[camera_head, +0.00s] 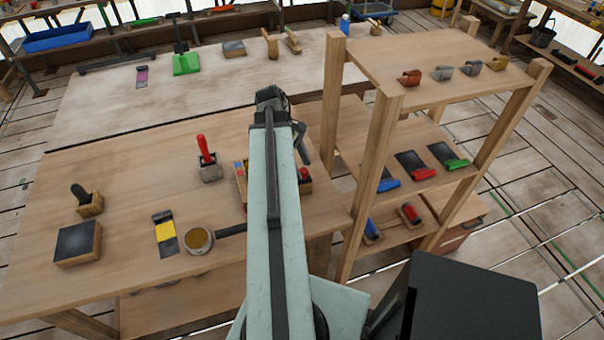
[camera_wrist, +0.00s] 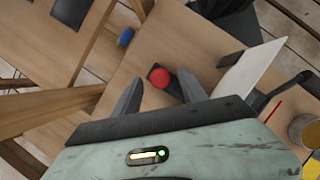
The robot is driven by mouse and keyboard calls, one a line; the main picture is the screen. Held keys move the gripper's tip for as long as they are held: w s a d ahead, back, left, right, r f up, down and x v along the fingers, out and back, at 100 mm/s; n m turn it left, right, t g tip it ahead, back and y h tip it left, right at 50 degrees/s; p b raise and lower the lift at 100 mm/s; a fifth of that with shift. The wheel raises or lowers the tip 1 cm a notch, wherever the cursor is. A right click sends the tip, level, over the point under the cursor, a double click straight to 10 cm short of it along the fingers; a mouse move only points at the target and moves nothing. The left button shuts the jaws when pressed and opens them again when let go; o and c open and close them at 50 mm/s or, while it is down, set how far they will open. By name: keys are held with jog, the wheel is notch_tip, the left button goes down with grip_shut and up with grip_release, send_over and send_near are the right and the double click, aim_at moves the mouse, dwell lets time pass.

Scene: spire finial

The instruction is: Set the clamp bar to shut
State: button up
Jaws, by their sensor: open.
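In the wrist view a red round knob (camera_wrist: 160,77) on a dark bar or block (camera_wrist: 176,88) lies beyond my gripper (camera_wrist: 161,79). It shows between the two grey fingers, which are apart with nothing held. I take the knobbed dark bar to be the clamp bar, but cannot be sure. Whether the fingers reach around the knob or stay above it, I cannot tell. In the head view a red knob (camera_head: 304,173) shows just right of my arm, at a wooden holder (camera_head: 241,190) on the workbench; my arm hides most of it. My gripper is largely hidden there.
A red-handled tool (camera_head: 204,148) stands in a grey block left of my arm. A round tin (camera_head: 198,240) and a dark block (camera_head: 77,242) sit on the workbench (camera_head: 130,155). A wooden shelf rack (camera_head: 370,185) rises close on the right. A pale plate (camera_wrist: 252,68) stands near the right finger.

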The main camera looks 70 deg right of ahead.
jog(key=shift+s+f, duration=0.15)
jog(key=shift+f, duration=0.4)
jog(key=shift+r, duration=0.15)
grip_shut()
dwell(0.8)
